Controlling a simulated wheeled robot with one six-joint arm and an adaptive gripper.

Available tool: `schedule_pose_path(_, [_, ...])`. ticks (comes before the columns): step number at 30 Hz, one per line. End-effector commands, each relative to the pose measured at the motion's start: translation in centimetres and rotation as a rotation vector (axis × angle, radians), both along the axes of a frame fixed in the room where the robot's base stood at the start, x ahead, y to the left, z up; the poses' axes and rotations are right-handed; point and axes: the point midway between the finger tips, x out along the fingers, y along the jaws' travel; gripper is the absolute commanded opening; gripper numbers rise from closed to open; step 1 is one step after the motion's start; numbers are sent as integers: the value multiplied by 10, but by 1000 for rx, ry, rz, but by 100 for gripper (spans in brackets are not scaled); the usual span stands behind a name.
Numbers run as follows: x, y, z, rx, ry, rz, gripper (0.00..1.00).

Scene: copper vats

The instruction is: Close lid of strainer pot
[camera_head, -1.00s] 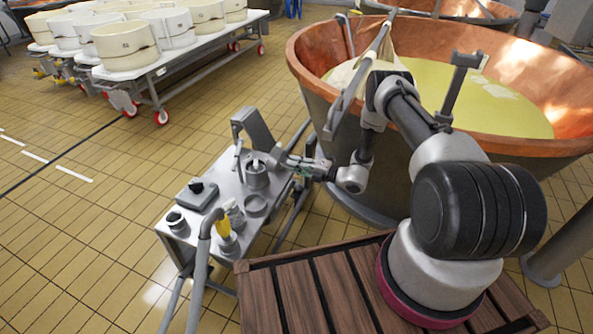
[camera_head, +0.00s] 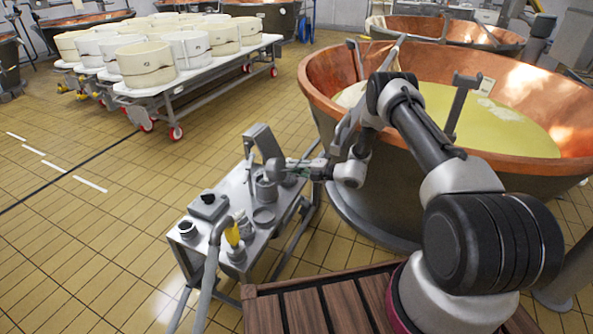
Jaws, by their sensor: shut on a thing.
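The strainer pot (camera_head: 265,190) is a small grey metal pot standing upright on the steel side table (camera_head: 243,238). My gripper (camera_head: 285,168) comes in from the right, just above the pot's far side. It is shut on a small round grey piece (camera_head: 275,171), which looks like the pot's lid. The lid appears tilted above the rim; whether it touches the pot is too small to tell. The finger contact is also too small to see clearly.
Near the pot are an open grey ring-shaped dish (camera_head: 263,216), a grey box (camera_head: 208,207), a dark-topped jar (camera_head: 187,230) and a container with something yellow (camera_head: 234,237). A grey panel (camera_head: 262,143) rises behind. The copper vat (camera_head: 335,105) stands right; a pipe (camera_head: 213,265) stands in front.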

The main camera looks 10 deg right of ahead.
Motion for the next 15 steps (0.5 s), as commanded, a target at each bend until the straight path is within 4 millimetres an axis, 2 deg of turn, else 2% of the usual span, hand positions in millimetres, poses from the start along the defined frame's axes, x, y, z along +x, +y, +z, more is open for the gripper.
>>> schedule_pose_path(13, [2,2,5,7,-9,3,0])
schedule_pose_path(14, [2,2,6,7,-9,3,20])
schedule_pose_path(15, [2,2,5,7,-9,3,28])
